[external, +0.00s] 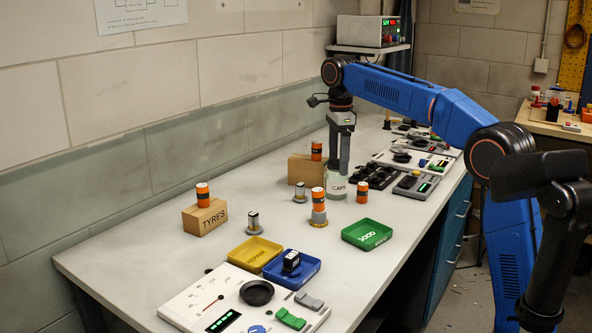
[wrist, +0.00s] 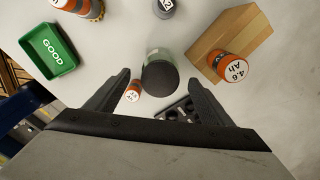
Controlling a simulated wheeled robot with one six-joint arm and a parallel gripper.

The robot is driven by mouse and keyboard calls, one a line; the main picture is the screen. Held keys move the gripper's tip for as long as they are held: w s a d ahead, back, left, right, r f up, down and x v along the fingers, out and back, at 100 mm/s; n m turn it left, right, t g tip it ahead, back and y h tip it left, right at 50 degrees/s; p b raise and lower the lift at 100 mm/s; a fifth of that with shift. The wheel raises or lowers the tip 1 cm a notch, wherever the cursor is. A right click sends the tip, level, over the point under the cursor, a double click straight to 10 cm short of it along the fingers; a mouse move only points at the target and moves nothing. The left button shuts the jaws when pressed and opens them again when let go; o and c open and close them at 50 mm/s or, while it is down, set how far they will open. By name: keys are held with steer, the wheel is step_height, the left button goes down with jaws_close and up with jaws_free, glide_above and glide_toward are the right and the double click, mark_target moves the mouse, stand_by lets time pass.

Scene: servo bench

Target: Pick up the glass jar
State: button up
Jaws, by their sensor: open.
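The glass jar (external: 337,190) stands upright on the bench with a label reading CAPS. In the wrist view, its dark round lid (wrist: 160,79) faces me and part of the glass body shows above it. My gripper (external: 341,169) points down at the jar from above. In the wrist view, its two open fingers (wrist: 160,76) lie on either side of the lid, with a gap on each side. The jar's top is hidden behind my gripper in the external view. I cannot tell how far the fingertips reach down beside the jar.
An orange battery (external: 362,192) stands close right of the jar. A wooden block (external: 299,172) with a battery is behind left. A green tray (external: 353,239) lies in front, and a black holder (external: 371,176) is to the right.

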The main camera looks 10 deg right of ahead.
mark_target(337, 178)
steer(key=shift+a+f, duration=0.1)
steer(key=shift+f, duration=3.2)
steer(key=c, duration=1.3)
steer(key=shift+c, duration=0.2)
